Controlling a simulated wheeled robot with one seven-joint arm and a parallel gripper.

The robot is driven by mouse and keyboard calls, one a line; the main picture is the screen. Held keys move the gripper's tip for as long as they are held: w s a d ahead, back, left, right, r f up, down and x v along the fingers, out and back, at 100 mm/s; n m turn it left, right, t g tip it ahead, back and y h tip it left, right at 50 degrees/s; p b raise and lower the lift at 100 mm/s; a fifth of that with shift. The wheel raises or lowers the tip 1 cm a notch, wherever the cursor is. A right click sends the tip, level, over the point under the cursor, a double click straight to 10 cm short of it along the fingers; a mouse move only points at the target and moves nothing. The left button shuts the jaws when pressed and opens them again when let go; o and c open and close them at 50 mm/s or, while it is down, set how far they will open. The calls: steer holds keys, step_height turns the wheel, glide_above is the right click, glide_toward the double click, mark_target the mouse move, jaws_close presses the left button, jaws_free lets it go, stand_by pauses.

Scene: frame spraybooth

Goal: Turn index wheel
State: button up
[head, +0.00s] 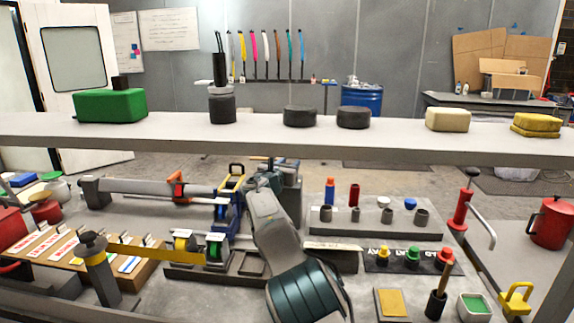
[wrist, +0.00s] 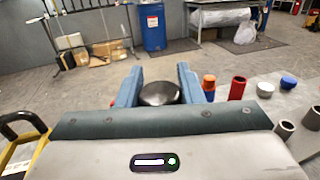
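My gripper (wrist: 160,82) has two blue fingers standing apart in the wrist view. A dark, round, smooth-topped part (wrist: 160,94) lies between them and nearly fills the gap. It may be the index wheel, but I see no marks on it. I cannot tell whether the fingers press on it or only stand around it. In the head view my arm reaches over the bench to a dark blue-grey fixture (head: 288,190). My wrist hides most of that spot, and the fingertips are hard to make out there.
A grey shelf (head: 400,138) crosses above the bench, carrying several blocks and pucks. Right of my arm stands a rack (head: 375,229) with small cups and bottles. A blue and yellow roller device (head: 228,200) is close on the left. A red-handled lever (head: 462,205) stands farther right.

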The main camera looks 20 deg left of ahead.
steer(key=c, duration=0.3)
steer(key=shift+a, duration=0.15)
steer(key=shift+c, duration=0.2)
steer(key=shift+y+b, duration=0.3)
steer(key=shift+b, duration=0.25)
steer(key=shift+f+n+b, duration=0.1)
steer(key=shift+n+b, duration=0.2)
steer(key=shift+b, duration=0.15)
